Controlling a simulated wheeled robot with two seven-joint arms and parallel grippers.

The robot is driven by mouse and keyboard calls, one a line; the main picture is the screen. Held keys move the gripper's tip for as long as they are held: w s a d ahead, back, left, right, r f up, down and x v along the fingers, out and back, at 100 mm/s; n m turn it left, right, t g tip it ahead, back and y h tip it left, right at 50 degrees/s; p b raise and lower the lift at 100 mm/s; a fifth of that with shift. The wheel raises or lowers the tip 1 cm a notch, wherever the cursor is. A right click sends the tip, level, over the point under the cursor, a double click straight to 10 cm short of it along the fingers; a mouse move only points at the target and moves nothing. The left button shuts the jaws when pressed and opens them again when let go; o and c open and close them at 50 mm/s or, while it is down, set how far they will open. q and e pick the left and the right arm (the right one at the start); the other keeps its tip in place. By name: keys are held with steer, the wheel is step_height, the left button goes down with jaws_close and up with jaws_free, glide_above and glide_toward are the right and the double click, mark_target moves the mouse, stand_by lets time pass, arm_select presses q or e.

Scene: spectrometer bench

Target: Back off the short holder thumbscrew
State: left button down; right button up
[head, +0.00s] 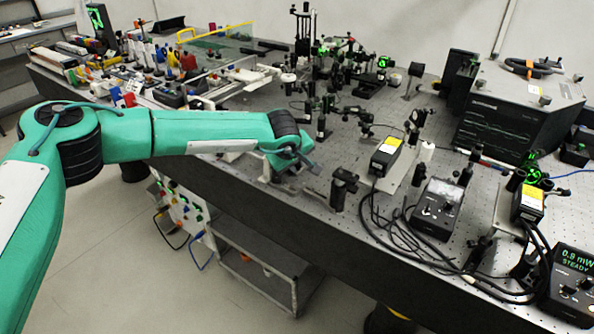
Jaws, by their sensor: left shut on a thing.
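My left gripper (308,166) is at the front edge of the optical bench, at the end of my teal arm. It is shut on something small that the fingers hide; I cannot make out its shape. A short black holder (343,188) stands upright on the bench just right of the gripper. Its thumbscrew cannot be picked out at this size, and I cannot tell whether the gripper touches the holder. My right gripper is not in view.
A yellow-labelled box on a plate (386,153) and a meter (437,208) with looping black cables stand right of the holder. Posts and optics crowd the back. A large dark instrument (510,115) stands at right. The bench's front edge (240,198) runs below my arm.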

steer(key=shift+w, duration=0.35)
arm_select(q)
steer(key=c, duration=1.4)
jaws_free()
